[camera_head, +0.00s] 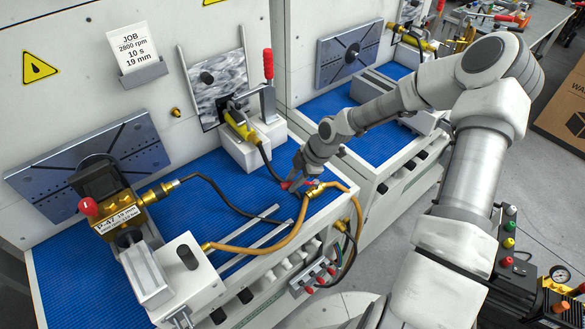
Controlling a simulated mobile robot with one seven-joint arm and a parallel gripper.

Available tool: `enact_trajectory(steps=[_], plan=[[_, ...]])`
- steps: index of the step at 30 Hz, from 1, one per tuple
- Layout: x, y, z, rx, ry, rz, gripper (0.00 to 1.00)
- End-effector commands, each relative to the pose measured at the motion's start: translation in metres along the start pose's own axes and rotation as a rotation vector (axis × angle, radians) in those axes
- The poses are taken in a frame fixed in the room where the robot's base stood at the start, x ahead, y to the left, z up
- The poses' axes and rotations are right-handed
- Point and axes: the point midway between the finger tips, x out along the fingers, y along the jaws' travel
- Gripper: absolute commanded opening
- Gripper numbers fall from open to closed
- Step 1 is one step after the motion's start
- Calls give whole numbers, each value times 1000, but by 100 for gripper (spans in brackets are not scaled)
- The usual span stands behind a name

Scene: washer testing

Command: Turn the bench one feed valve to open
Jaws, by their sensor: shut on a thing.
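The feed valve (315,189) is a small brass body at the front right of the near bench's blue mat, joined to a tan hose. Its red lever (289,186) points to the left of the body. My gripper (299,181) reaches down from the right and is shut on the red lever. The fingertips and part of the lever are hard to make out at this size. I cannot tell the valve's exact setting.
A brass pump block (122,208) with a red knob sits at the left. A red-handled clamp (268,95) stands behind my gripper. A black hose (225,205) crosses the blue mat (200,187). A second bench (335,100) is at the right.

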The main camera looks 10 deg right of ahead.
Motion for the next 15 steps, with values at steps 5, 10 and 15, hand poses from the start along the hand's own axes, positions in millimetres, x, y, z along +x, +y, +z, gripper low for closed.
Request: enact_trajectory(steps=[5, 10, 15], plan=[[-5, -10, 1, -135, 32, -58, 0], [-6, -18, 3, -247, 54, -104, 0], [-7, -24, 4, -327, 71, -136, 0]])
